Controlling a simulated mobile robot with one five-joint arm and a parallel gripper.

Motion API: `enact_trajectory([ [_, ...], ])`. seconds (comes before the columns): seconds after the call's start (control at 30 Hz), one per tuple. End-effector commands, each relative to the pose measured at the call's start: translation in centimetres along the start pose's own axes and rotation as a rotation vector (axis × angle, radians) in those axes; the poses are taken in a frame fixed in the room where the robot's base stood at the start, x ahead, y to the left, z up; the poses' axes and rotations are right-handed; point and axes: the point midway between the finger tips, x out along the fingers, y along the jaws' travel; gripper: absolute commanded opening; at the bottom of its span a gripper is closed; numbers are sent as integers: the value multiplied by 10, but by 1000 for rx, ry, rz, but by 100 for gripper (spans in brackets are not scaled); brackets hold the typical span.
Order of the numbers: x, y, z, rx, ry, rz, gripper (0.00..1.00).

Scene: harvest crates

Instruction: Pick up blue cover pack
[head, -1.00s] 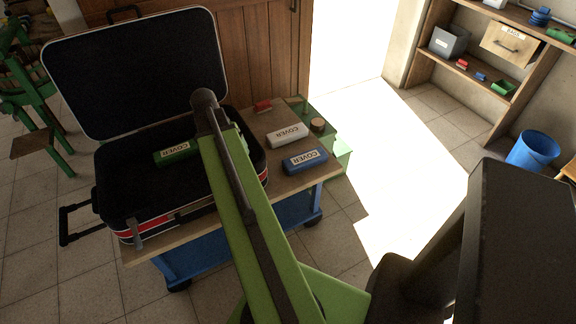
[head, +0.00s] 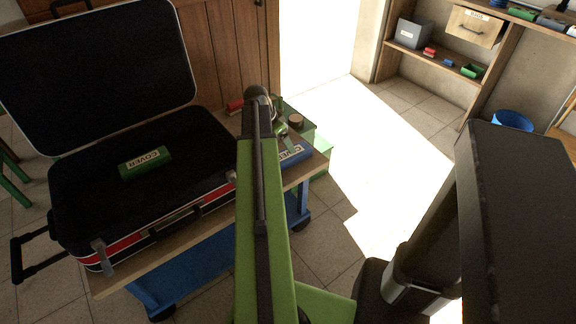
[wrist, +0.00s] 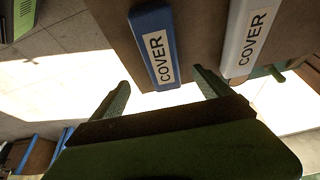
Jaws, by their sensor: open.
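The blue cover pack (head: 294,153) lies on the cart's wooden top, right of the suitcase, partly hidden by my arm in the head view. In the wrist view the blue cover pack (wrist: 154,47) shows its white COVER label, ahead of my fingers and a little left of the middle between them. My gripper (wrist: 162,88) is open and empty, apart from the pack. In the head view my gripper (head: 283,129) is partly hidden behind my arm. A white cover pack (wrist: 247,38) lies to the right of the blue one in the wrist view.
An open black suitcase (head: 100,243) stands on the blue cart, with a green cover pack (head: 145,162) inside. A red pack (head: 235,106) and a round wooden piece (head: 296,120) are at the back. Shelves (head: 440,60) stand far right. The sunlit floor right of the cart is clear.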

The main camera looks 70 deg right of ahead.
Motion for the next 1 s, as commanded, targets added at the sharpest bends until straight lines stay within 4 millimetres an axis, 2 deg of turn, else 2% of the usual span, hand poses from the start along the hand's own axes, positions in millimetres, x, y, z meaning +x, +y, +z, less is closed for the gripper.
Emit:
enact_trajectory([
  [0.03, 22, -1, 4, 0, 0, 0, 89],
  [0.2, 51, -1, 4, -3, 0, -1, 89],
  [0.47, 56, -2, 4, -4, 0, -2, 89],
  [0.7, 95, -6, 10, -4, 0, -2, 89],
  [0.8, 105, -5, 9, -4, 0, -2, 89],
  [1.0, 102, -5, 7, -5, 0, -3, 89],
])
